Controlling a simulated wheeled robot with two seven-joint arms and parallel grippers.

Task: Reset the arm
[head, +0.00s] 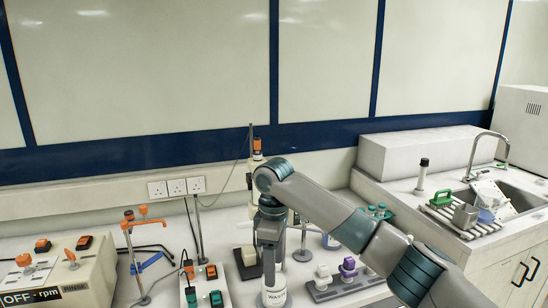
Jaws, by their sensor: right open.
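My right arm reaches in from the lower right, over the bench, and bends down at the wrist. My right gripper (271,262) points down at the lower middle and is open. A white bottle with a dark-lettered label (274,297) stands just below the fingers and is cut by the bottom edge. Whether the fingers touch or surround it, I cannot tell. My left gripper is not in view.
Right of the gripper is a grey rack (345,287) with white and purple-topped pieces. A dark stand with a pale block (248,262) and a switch box (207,286) are left. A clamp stand (141,250), a stirrer (55,270) and the sink (520,195) lie farther out.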

